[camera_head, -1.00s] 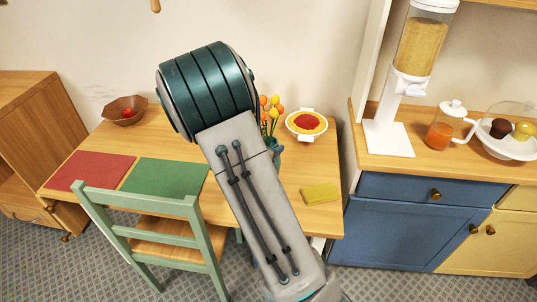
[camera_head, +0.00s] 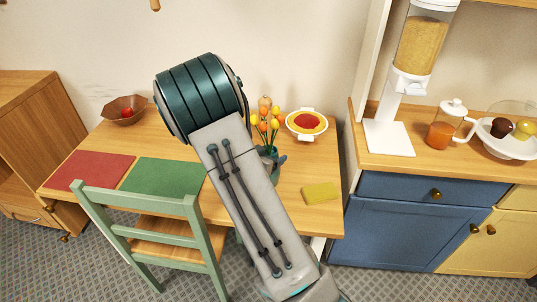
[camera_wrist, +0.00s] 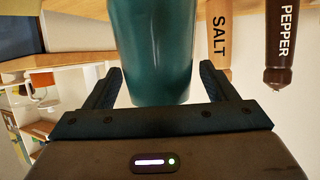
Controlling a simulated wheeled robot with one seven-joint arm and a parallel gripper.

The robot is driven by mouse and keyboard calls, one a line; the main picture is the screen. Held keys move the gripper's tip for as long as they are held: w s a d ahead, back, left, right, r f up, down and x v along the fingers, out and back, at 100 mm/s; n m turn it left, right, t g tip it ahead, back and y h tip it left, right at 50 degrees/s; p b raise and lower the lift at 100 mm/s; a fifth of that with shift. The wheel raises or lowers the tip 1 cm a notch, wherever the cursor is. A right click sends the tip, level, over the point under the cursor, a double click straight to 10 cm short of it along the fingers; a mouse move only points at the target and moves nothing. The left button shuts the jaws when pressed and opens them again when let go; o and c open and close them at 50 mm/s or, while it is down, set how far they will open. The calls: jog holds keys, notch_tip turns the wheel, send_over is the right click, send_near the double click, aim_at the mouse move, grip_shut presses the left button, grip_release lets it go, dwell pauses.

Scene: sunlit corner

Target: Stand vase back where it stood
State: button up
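The teal vase (camera_head: 269,151) with yellow and orange flowers (camera_head: 265,124) is at the right part of the table (camera_head: 318,165), partly hidden behind my arm. In the wrist view the vase (camera_wrist: 152,50) fills the space between the two fingers of my gripper (camera_wrist: 161,75).
Salt (camera_wrist: 219,40) and pepper (camera_wrist: 281,40) shakers are close beside the vase in the wrist view. A green chair (camera_head: 150,236) stands in front.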

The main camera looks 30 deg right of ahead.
jog(key=shift+r, duration=0.25)
jog(key=s+a+r+n+y, duration=0.2)
jog(key=a+r+y, duration=0.2)
jog(key=a, duration=0.3)
jog(key=s+a+r+n+t+y, duration=0.1)
jog(key=s+a+r+n+y, duration=0.25)
jog(key=a, duration=0.35)
jog(key=s+a+r+n+y, duration=0.1)
jog(key=s+a+r+y, duration=0.1)
jog(key=a+r+y, duration=0.4)
jog(key=s+d+n+g+h, duration=0.1)
jog(key=s+d+n+g, duration=0.1)
jog(key=s, duration=0.7)
jog(key=s+d+r+n+g+h, duration=0.1)
jog(key=s+d+n+g, duration=0.1)
jog(key=s, duration=0.7)
jog(key=shift+d+n+g+p, duration=0.2)
jog(key=shift+n+g+p, duration=0.15)
jog(key=shift+g, duration=0.45)
